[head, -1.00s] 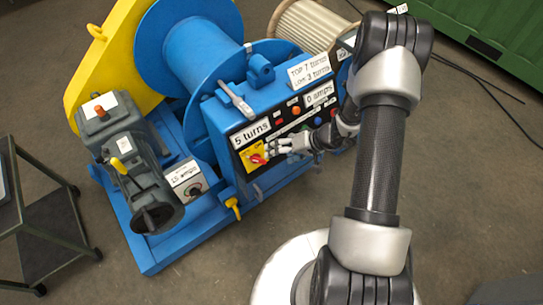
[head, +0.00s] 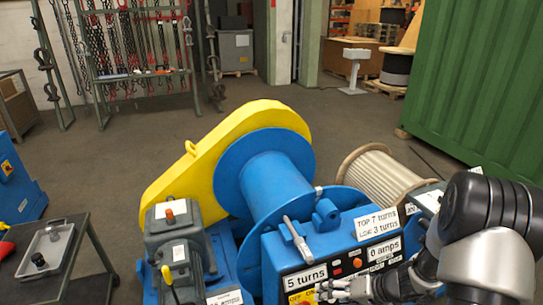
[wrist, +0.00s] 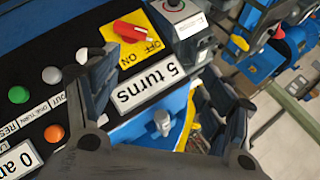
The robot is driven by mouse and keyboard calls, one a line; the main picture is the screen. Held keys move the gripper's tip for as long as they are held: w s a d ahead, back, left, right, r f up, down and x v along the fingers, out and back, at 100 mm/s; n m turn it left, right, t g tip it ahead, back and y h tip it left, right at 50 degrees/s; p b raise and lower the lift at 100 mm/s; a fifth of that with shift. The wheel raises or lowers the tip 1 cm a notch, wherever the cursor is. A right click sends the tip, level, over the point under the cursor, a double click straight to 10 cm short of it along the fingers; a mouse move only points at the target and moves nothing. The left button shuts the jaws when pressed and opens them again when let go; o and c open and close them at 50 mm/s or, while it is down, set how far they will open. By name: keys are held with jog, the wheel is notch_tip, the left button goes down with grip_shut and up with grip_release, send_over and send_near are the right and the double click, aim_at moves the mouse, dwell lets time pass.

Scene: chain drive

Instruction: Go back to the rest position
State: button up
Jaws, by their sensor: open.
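My gripper (wrist: 170,95) is open and empty in the wrist view, its two fingers wide apart in front of the control panel. Between and beyond the fingers are the "5 turns" label (wrist: 148,88) and the red rotary switch (wrist: 131,32) on its yellow OFF/ON plate. The red knob lies beyond the fingertips, and I see no hold on it. In the head view my gripper (head: 335,290) is low at the panel of the blue winch (head: 325,245), partly cut off by the bottom edge. My arm (head: 490,230) comes in from the right.
A yellow chain guard (head: 215,155) and blue drum (head: 270,180) stand behind the panel. A rope spool (head: 380,180) and green container (head: 490,90) are at the right. A dark cart (head: 75,265) is at left. Open floor lies behind, before the chain rack (head: 140,75).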

jog(key=s+a+r+n+g+h, duration=0.1)
jog(key=s+a+r, duration=0.3)
jog(key=r, duration=0.5)
jog(key=s+a+r+n+g, duration=0.1)
jog(key=s+a+r, duration=0.3)
jog(key=r, duration=0.6)
jog(key=s+d+r+t+h, duration=0.2)
jog(key=s+r+h, duration=0.4)
jog(key=s, duration=0.9)
notch_tip(320, 180, up, 3)
jog(key=shift+s+d+r, duration=0.2)
jog(key=shift+s+d, duration=0.1)
jog(key=shift+d, duration=0.2)
